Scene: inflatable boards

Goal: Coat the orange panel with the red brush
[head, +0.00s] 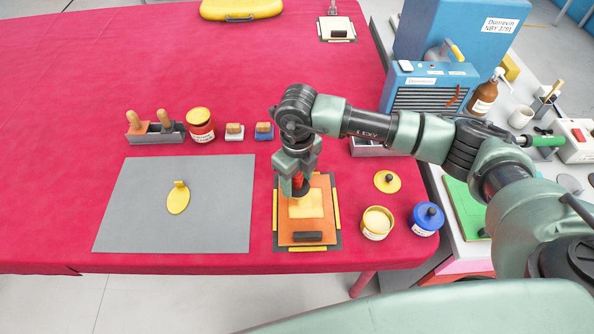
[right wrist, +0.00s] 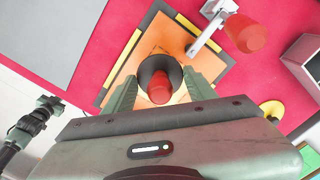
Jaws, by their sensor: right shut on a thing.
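The orange panel (head: 285,226) lies on a dark backing with yellow strips along its edges. A lighter yellow-orange patch (head: 307,206) shows in its middle, and a black bar (head: 307,237) at its near end. My right gripper (head: 298,184) is over the panel's far half, shut on the red brush (right wrist: 160,85). In the right wrist view the brush is a red handle on a round dark base between the fingers. The base is over the panel (right wrist: 140,55); I cannot tell whether it touches.
A grey clamp with a red knob (right wrist: 245,33) rises at the panel's edge. Yellow (head: 377,224) and blue (head: 426,217) pots stand right of it, beside a yellow lid (head: 387,181).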

